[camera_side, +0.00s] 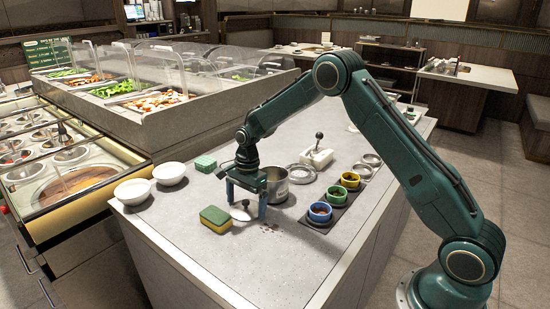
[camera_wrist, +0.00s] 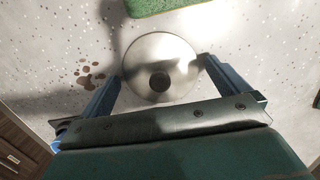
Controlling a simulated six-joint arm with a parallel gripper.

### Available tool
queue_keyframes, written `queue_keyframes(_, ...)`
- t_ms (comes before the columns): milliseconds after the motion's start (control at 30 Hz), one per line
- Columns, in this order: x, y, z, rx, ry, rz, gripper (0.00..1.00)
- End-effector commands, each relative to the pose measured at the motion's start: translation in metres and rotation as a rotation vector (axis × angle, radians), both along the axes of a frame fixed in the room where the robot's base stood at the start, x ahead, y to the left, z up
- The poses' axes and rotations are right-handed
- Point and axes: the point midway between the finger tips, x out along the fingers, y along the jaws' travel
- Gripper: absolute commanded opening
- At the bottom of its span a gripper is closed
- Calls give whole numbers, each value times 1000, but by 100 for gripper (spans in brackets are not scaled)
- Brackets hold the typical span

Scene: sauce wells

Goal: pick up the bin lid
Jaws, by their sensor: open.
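The bin lid (camera_wrist: 160,52) is a round, shiny metal disc with a dark knob at its middle, seen from above in the wrist view. In the side view the lid (camera_side: 240,213) shows pale, low at the counter and partly hidden by my gripper. My gripper (camera_side: 246,207) is open and points down over it; in the wrist view the gripper's (camera_wrist: 161,72) two blue fingers stand on either side of the lid and its knob. I cannot tell whether they touch it. A metal bin (camera_side: 276,187) stands open just behind my gripper.
Two white bowls (camera_side: 132,191) are at the left edge. Coloured sauce wells (camera_side: 320,213) line the right. Brown spots (camera_wrist: 87,76) mark the counter. The counter's front is clear.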

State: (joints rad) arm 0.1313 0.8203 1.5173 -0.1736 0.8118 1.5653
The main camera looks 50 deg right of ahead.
Motion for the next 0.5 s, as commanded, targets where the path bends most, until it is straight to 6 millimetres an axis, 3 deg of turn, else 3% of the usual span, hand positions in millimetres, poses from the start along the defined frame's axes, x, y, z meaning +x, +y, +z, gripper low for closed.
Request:
queue_keyframes(333, 0, 0, 0, 0, 0, 0, 100)
queue_keyframes(500, 0, 0, 1, 0, 0, 0, 69)
